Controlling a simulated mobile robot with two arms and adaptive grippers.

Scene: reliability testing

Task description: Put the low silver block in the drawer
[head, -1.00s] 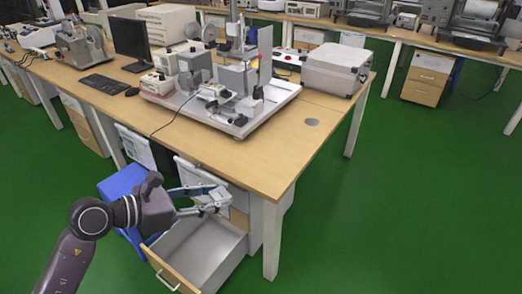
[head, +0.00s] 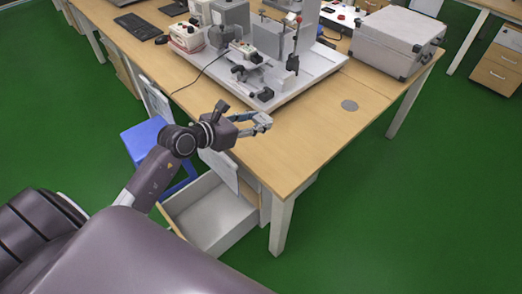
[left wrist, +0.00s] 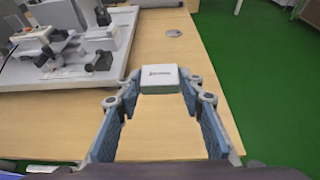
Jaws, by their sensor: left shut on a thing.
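The low silver block (left wrist: 159,77) is a small, flat, pale box with dark lettering, held between the fingertips in the left wrist view. My left gripper (head: 262,122) is shut on it, at the near edge of the wooden table in the head view; the fingers largely hide the block there. The drawer (head: 212,218) is pulled open below the table edge, under and to the left of the gripper. The part of its inside that shows is bare. My right gripper is not in view.
The wooden table (head: 290,155) is bare near its corner. A white platform (head: 305,80) with instruments stands behind, and a silver case (head: 397,42) at the back right. A blue stool (head: 143,139) stands left of the drawer.

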